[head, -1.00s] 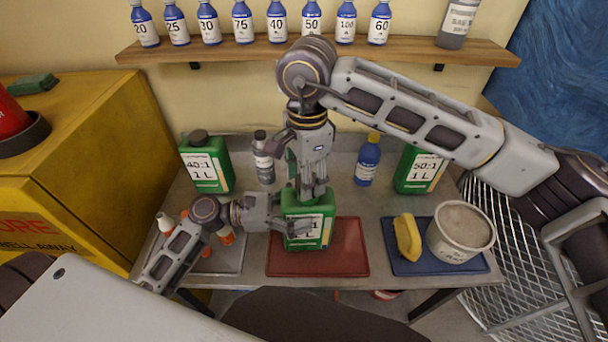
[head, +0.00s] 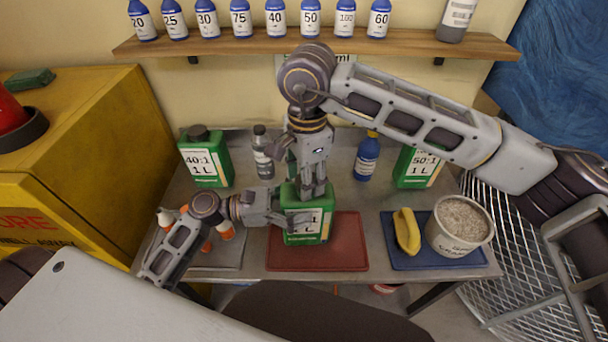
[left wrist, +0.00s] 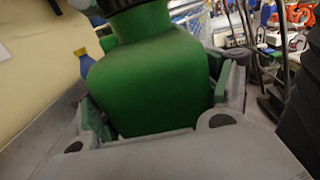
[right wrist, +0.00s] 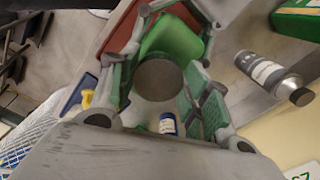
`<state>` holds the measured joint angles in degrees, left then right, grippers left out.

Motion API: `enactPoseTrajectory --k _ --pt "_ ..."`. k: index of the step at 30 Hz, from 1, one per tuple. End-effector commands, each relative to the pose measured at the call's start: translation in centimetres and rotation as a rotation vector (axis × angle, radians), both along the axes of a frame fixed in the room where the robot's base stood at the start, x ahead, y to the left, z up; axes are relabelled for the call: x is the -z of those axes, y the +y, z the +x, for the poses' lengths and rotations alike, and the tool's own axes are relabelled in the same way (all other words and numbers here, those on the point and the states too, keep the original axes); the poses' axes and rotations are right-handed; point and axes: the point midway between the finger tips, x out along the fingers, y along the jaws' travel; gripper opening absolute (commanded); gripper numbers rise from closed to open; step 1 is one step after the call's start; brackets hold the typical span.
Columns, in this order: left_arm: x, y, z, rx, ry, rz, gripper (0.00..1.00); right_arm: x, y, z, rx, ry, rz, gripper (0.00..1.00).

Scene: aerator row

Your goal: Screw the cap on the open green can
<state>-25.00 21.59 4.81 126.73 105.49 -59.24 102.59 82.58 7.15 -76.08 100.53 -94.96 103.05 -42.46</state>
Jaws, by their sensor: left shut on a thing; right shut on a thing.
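The green can (head: 317,232) stands on the red tray (head: 347,250). My left gripper (head: 290,220) is shut on the can's body from the left; its fingers flank the green body (left wrist: 150,85) in the left wrist view. My right gripper (head: 313,190) comes down from above and is shut on the dark round cap (right wrist: 158,78), which is over the can's top. The cap's dark edge shows at the top of the left wrist view (left wrist: 117,4). In the head view the gripper hides the cap. I cannot tell how far it is threaded.
Behind stand a capped green can (head: 205,160), a grey bottle (head: 263,155), a blue bottle (head: 367,158) and another green can (head: 415,168). The blue tray (head: 432,263) holds a yellow object (head: 406,232) and a tub (head: 460,228). Small bottles (head: 222,225) stand at left.

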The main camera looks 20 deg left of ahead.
Motion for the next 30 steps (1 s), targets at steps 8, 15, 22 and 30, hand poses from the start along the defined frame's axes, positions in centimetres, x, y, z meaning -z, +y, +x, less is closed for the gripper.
enactPoseTrajectory --k 8,15,22,30 --pt "0.61 -0.22 -0.24 0.007 0.011 0.004 0.32 0.03 0.01 -0.01 0.0 0.0 0.0 0.4" --pt "0.64 -0.22 -0.25 0.008 0.011 0.004 0.32 0.15 0.01 -0.01 0.0 0.0 0.0 0.4" --pt "0.66 -0.22 -0.26 0.008 0.012 0.005 0.32 0.45 0.01 -0.01 0.0 0.0 0.0 0.4" --pt "0.68 -0.22 -0.26 0.008 0.013 0.005 0.32 0.78 0.02 -0.01 0.0 0.0 0.0 0.4"
